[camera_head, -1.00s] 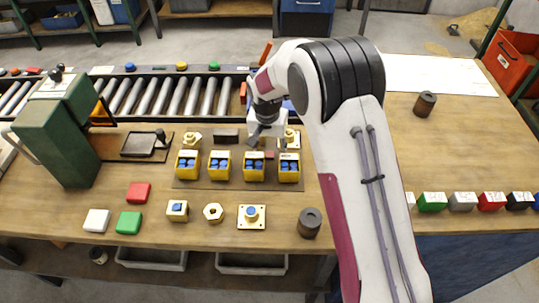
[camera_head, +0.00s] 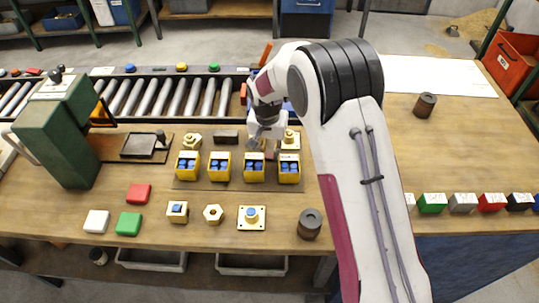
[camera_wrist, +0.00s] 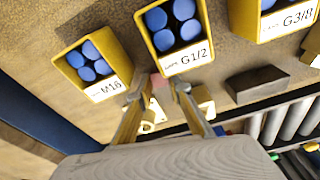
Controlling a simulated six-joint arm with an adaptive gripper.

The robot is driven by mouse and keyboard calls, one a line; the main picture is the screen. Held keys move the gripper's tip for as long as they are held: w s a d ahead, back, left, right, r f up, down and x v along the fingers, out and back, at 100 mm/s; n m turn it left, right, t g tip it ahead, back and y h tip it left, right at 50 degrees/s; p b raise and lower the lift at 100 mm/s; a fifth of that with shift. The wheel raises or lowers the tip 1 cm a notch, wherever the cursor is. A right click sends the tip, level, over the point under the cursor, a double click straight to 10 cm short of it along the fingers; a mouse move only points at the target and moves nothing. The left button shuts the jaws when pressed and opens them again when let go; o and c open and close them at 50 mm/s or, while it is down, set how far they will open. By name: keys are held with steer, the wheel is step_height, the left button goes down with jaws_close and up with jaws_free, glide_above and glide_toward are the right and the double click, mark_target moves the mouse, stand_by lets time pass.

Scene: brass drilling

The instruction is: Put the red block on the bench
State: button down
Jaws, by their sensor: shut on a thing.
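My gripper (camera_head: 266,146) is over the bench (camera_head: 350,215), behind the row of yellow bins. In the wrist view my gripper's fingertips (camera_wrist: 159,87) are shut on a small pinkish-red block (camera_wrist: 157,79), close to the G1/2 bin (camera_wrist: 148,40). The fingers hide part of the block, and I cannot tell whether it touches the surface below. In the head view the block shows only as a small dull red patch. A separate flat red piece (camera_head: 139,193) lies on the bench at left, near a white piece (camera_head: 96,221) and a green piece (camera_head: 129,224).
Several yellow bins with blue parts, such as one at left (camera_head: 187,176), stand on a brown mat. A dark block (camera_head: 228,137) and brass fittings (camera_head: 192,140) lie behind them. A roller conveyor (camera_head: 160,98) runs along the back. Bare bench lies left of the mat.

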mark_target(269, 156)
steer(key=shift+r, duration=0.1)
step_height(269, 156, up, 10)
stand_by(0.7)
stand_by(0.7)
steer(key=s+d+f, duration=0.1)
steer(key=s+d, duration=0.3)
steer(key=d, duration=0.2)
steer(key=s+d+f+n, duration=0.1)
steer(key=s+d+f, duration=0.1)
steer(key=s+d, duration=0.3)
steer(key=s+d+f+n, duration=0.1)
steer(key=s+d+f, duration=0.1)
steer(key=s+d, duration=0.2)
steer(key=shift+s+d, duration=0.2)
steer(key=shift+d, duration=1.3)
steer(key=shift+s+d+f, duration=0.1)
steer(key=shift+s+d, duration=0.3)
steer(key=shift+s, duration=0.25)
